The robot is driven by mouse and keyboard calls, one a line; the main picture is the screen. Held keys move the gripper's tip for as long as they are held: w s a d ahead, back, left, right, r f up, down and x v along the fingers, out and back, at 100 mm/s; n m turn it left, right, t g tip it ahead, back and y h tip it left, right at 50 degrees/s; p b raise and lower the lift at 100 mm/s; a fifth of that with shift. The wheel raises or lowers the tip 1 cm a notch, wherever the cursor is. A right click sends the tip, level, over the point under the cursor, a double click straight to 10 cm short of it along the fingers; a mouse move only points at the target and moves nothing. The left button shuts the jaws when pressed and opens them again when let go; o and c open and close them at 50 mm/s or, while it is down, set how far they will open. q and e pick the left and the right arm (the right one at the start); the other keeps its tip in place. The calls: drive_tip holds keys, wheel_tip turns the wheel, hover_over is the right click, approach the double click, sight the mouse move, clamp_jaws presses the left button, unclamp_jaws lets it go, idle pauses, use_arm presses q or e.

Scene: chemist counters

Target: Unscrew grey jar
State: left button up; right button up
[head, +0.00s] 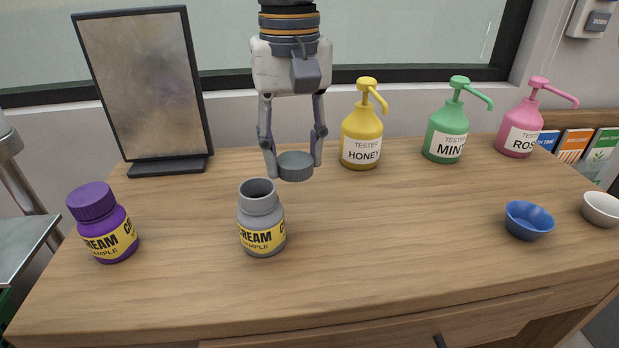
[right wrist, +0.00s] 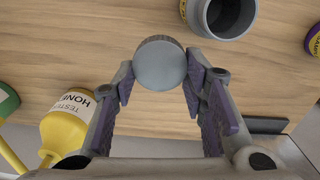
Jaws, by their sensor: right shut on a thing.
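The grey jar (head: 261,222) stands upright and open-mouthed on the wooden counter, with a yellow CREAM label. Its open mouth also shows in the right wrist view (right wrist: 228,14). My right gripper (head: 294,168) is shut on the grey lid (head: 295,167), holding it behind and slightly right of the jar, apart from it. In the right wrist view the lid (right wrist: 160,66) sits between the fingertips. Whether the lid touches the counter is hard to tell. My left gripper is not in view.
A purple jar (head: 103,224) with its lid on stands at the left. A dark-framed mirror (head: 143,88) stands behind it. Yellow (head: 362,128), green (head: 447,125) and pink (head: 524,122) pump bottles line the back right. Blue (head: 528,222) and white (head: 602,209) bowls sit at the right. The middle-right counter is clear.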

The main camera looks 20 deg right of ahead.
hover_over(306, 197)
wheel_tip(306, 197, down, 5)
drive_tip(key=shift+d+r, duration=0.1)
drive_tip(key=shift+d, duration=0.05)
wheel_tip(306, 197, down, 2)
drive_tip(key=shift+f, duration=0.15)
drive_tip(key=shift+f, duration=0.1)
drive_tip(key=shift+f, duration=0.1)
drive_tip(key=o, duration=1.3)
